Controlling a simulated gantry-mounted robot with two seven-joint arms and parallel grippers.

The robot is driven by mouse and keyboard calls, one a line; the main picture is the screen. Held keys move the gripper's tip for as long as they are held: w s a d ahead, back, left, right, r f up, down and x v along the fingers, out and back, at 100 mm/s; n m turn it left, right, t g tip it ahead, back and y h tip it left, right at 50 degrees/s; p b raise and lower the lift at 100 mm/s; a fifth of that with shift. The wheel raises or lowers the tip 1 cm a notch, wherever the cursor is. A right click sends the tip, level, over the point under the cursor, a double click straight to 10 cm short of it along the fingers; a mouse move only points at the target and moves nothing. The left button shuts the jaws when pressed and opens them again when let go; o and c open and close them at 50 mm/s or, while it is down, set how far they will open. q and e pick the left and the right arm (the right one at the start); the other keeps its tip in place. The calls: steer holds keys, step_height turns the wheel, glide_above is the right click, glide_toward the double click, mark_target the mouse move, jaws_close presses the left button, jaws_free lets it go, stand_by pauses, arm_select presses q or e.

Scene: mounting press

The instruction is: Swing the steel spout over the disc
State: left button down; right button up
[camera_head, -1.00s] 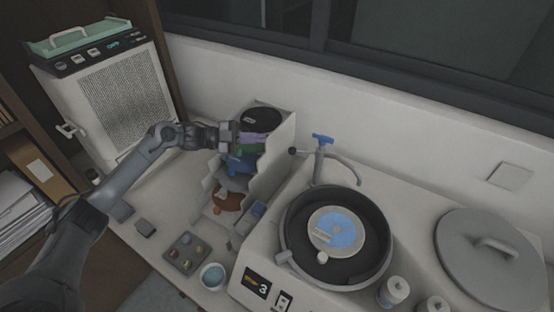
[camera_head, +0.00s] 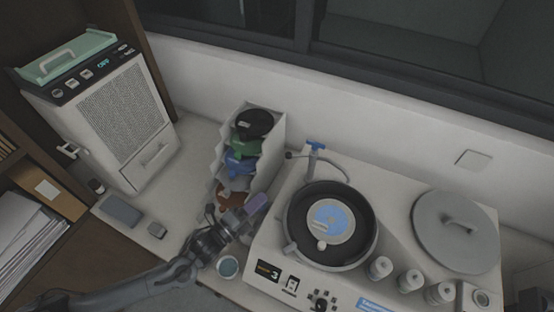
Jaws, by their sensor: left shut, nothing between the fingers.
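The steel spout (camera_head: 336,164) curves right from a post with a blue handle (camera_head: 315,146), behind the round black bowl. Its tip is near the bowl's far right rim, off to the side of the disc. The disc (camera_head: 331,221), pale with a blue label, lies inside the black bowl (camera_head: 292,222) of the polishing machine. My left gripper (camera_head: 256,204) is shut and empty, with purple-looking fingertips, left of the bowl and in front of the stepped rack. My right gripper is not in view.
A stepped rack (camera_head: 270,150) holding coloured discs stands behind my left gripper. A small cup (camera_head: 228,267) sits near the front edge. A white machine (camera_head: 112,120) stands at left.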

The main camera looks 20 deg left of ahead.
arm_select(q)
steer(key=w+a+p+x, duration=0.1)
steer(key=a+p+x, duration=0.1)
steer(key=x, duration=1)
steer(key=shift+w+a+p, duration=0.25)
steer(key=shift+w+p, duration=0.05)
steer(key=shift+p, duration=0.5)
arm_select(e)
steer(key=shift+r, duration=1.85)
arm_select(q)
steer(key=shift+r, duration=0.15)
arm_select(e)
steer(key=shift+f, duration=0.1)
